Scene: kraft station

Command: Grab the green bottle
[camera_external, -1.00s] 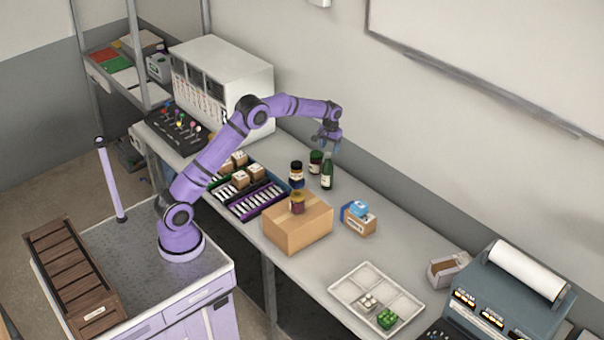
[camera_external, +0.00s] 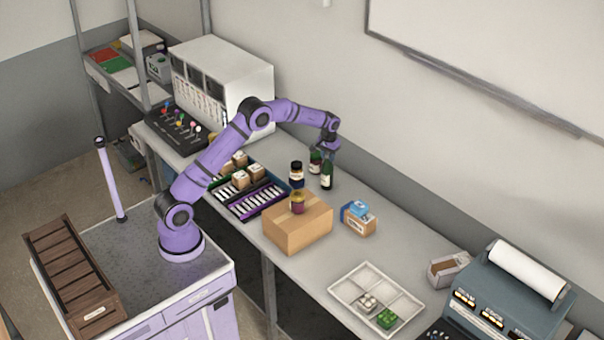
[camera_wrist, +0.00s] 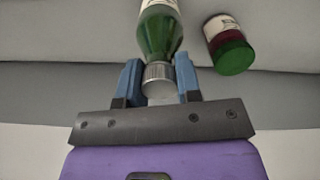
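The green bottle (camera_external: 327,176) stands upright on the counter near the wall, with a pale label and a silver cap. My gripper (camera_external: 327,149) is right above it and hides its top in the external view. In the wrist view the bottle (camera_wrist: 160,38) points its silver cap (camera_wrist: 158,72) between the two blue fingers of my gripper (camera_wrist: 160,80).
A green-lidded jar (camera_wrist: 232,55) stands close beside the bottle; it also shows in the external view (camera_external: 315,162). A dark-capped bottle (camera_external: 296,175) is to the left. A cardboard box (camera_external: 298,226) carries a small jar (camera_external: 298,203). A blue-topped box (camera_external: 358,217) is in front right.

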